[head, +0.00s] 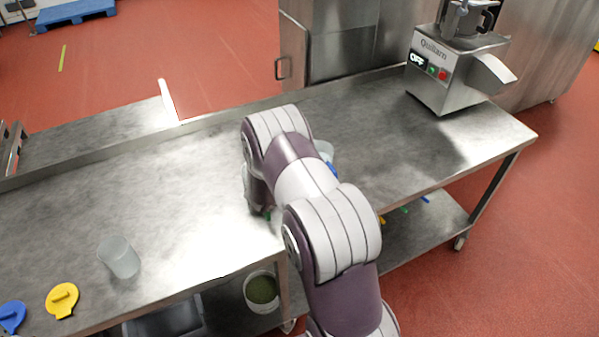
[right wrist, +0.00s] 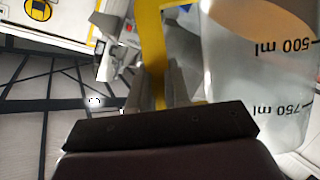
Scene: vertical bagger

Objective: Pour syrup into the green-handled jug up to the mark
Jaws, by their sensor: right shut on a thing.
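In the right wrist view my right gripper (right wrist: 162,88) is shut on a yellow handle (right wrist: 150,40). The handle belongs to a translucent measuring jug (right wrist: 275,80) with 500 ml and 750 ml marks and amber syrup (right wrist: 265,18) inside. In the head view my right arm hides this gripper and its jug. A small green piece (head: 267,215) shows at the arm's left edge; it may be the green-handled jug's handle, but the rest is hidden. A clear vessel with a blue part (head: 325,150) shows partly behind the arm. My left gripper is not in view.
A clear empty-looking beaker (head: 119,257) stands on the steel table (head: 190,190), near a yellow lid (head: 62,299) and a blue lid (head: 12,316). A machine reading OFF (head: 440,75) stands at the far right. A bucket (head: 262,290) sits below the table. The table's middle left is clear.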

